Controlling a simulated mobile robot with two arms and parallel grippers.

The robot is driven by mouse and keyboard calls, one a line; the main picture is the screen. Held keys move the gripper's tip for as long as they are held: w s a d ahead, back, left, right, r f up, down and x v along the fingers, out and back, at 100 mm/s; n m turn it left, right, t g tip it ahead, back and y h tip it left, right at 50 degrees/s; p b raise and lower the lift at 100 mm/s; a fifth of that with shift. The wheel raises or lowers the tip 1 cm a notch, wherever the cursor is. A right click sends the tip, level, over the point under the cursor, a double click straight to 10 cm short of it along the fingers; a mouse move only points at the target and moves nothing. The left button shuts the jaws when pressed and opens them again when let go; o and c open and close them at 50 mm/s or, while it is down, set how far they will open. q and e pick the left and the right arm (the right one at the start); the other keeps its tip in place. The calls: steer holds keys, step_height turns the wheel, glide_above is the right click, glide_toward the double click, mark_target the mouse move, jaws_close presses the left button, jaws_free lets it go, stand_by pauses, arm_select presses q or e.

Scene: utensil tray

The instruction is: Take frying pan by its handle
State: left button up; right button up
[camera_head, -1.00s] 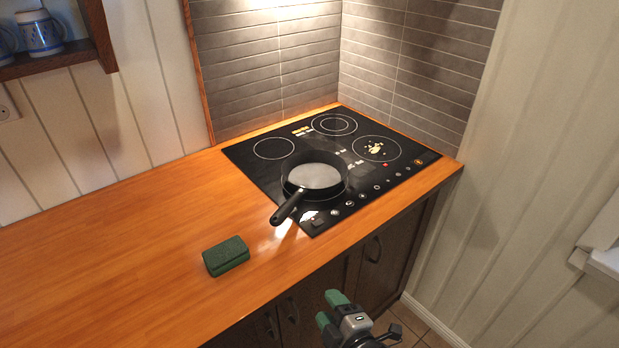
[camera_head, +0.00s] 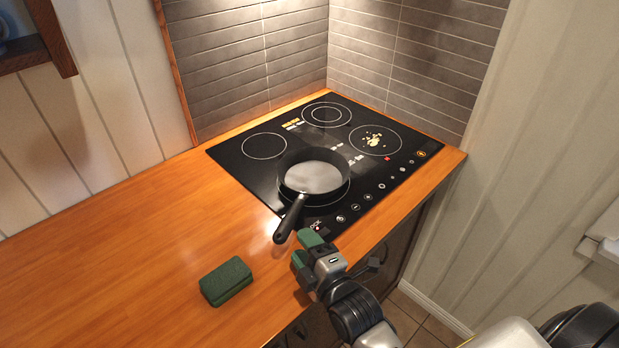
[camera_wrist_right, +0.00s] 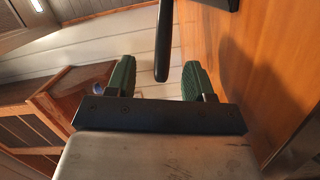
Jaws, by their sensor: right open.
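The black frying pan (camera_head: 313,178) sits on the front burner of the cooktop. Its handle (camera_head: 290,220) points toward the front edge and sticks out past the glass over the wooden counter. My right gripper (camera_head: 303,249) is just in front of the handle's end, near the counter's front edge. In the right wrist view my right gripper (camera_wrist_right: 155,82) is open and empty, with green pads. My left gripper is not in view.
A green sponge-like block (camera_head: 226,281) lies on the wooden counter (camera_head: 120,260) left of my gripper. The black cooktop (camera_head: 240,165) has yellowish bits on its right burner. A tiled wall stands behind and a panelled wall at the right. The left counter is clear.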

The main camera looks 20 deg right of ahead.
mark_target(285, 223)
steer(key=shift+w+a, duration=0.15)
steer(key=shift+w, duration=0.8)
steer(key=w+p, duration=0.1)
steer(key=w, duration=0.1)
steer(key=w+a, duration=0.1)
steer(key=w, duration=0.1)
steer(key=shift+w+f+p, duration=0.15)
steer(key=shift+w+p, duration=0.2)
steer(key=shift+w, duration=0.05)
steer(key=shift+w+a+f, duration=0.1)
steer(key=shift+w, duration=0.2)
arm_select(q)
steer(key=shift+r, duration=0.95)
arm_select(e)
steer(key=shift+c, duration=0.3)
jaws_close()
